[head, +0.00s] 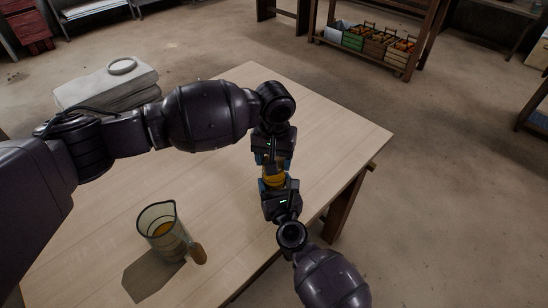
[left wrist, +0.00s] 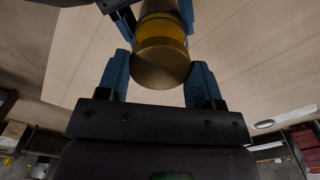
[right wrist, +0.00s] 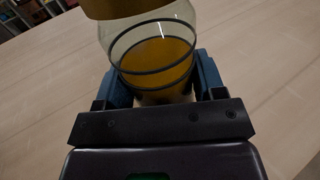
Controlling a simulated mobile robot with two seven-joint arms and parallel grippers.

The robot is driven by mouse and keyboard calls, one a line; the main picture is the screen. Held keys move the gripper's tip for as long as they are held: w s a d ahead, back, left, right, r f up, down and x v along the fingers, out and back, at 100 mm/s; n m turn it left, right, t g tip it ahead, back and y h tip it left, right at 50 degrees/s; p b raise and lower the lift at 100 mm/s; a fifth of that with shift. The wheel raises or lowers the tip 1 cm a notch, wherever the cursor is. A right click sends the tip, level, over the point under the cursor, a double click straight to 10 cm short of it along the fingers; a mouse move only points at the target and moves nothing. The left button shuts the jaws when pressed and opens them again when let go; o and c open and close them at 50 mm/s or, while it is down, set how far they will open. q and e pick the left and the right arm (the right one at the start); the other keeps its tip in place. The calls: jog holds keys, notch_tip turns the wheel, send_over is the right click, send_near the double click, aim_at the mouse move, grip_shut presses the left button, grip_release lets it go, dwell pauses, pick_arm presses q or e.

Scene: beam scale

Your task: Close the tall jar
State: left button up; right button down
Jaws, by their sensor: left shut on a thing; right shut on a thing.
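The tall jar (head: 273,181) is between my two grippers over the table and is mostly hidden in the head view. The right wrist view shows its clear glass body (right wrist: 155,55) with amber contents and dark rings. My right gripper (head: 276,186) is shut on this body. The gold-brown lid (left wrist: 162,66) is at the jar's mouth, and it also shows at the top of the right wrist view (right wrist: 125,7). My left gripper (head: 272,163) is shut on the lid, its blue fingers on either side. I cannot tell whether the lid is fully seated.
A glass jug (head: 160,229) with amber contents and a wooden handle stands on the table's near left. The wooden table (head: 335,125) is clear at the back right. A grey stack with a white ring (head: 122,66) is beyond my left arm. Crates (head: 375,44) stand on a far shelf.

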pick_arm(q)
jog(key=m, duration=0.8)
jog(key=shift+m, duration=0.4)
jog(key=m, duration=0.6)
jog(key=shift+m, duration=0.4)
jog(key=m, duration=1)
jog(key=o, duration=1)
